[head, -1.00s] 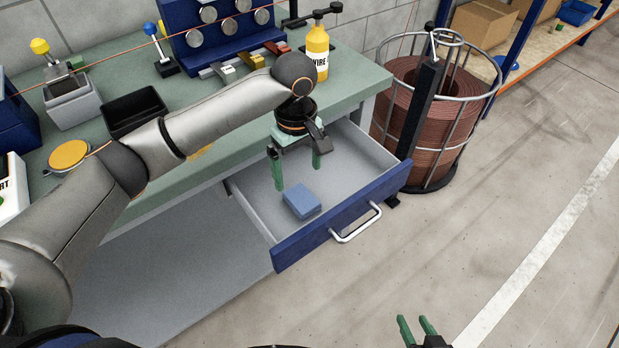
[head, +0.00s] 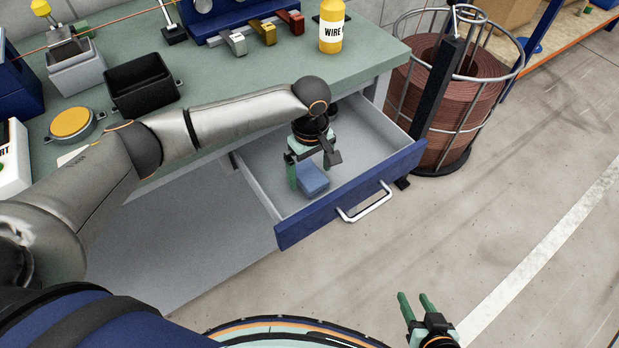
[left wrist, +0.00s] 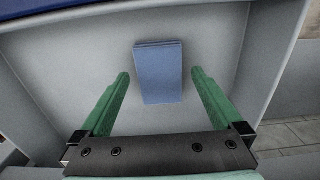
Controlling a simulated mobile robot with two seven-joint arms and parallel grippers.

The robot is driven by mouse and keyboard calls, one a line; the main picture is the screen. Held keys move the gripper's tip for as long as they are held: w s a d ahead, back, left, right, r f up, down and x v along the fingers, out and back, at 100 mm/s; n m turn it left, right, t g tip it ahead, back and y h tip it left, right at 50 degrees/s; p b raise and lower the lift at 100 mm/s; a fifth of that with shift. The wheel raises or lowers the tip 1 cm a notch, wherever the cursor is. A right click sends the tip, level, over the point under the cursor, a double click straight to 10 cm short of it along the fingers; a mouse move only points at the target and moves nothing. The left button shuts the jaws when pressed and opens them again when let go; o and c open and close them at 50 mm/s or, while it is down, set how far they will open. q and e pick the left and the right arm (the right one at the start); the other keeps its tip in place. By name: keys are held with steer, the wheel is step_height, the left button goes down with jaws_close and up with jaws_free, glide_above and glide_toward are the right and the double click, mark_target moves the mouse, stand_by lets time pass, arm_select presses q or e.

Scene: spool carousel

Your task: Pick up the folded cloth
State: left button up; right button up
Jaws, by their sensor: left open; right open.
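The folded cloth (head: 313,180) is a small blue pad lying flat on the floor of the open drawer (head: 358,190). In the left wrist view the cloth (left wrist: 159,72) shows between and beyond the two green fingers. My left gripper (head: 310,174) is open and points down into the drawer, close above the cloth. In the left wrist view, clear gaps show between the cloth and both fingers of the left gripper (left wrist: 159,82). My right gripper (head: 416,302) is open and empty over the floor at the bottom of the head view.
The drawer's walls and blue front with a metal handle (head: 364,203) surround the left gripper. The green workbench (head: 230,78) above holds a black bin (head: 140,87), a yellow-lidded tin (head: 72,123) and a yellow bottle (head: 331,28). A wire spool cage (head: 455,90) stands right of the drawer.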

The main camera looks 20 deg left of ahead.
arm_select(q)
steer(key=shift+f, duration=0.75)
steer(key=c, duration=1.3)
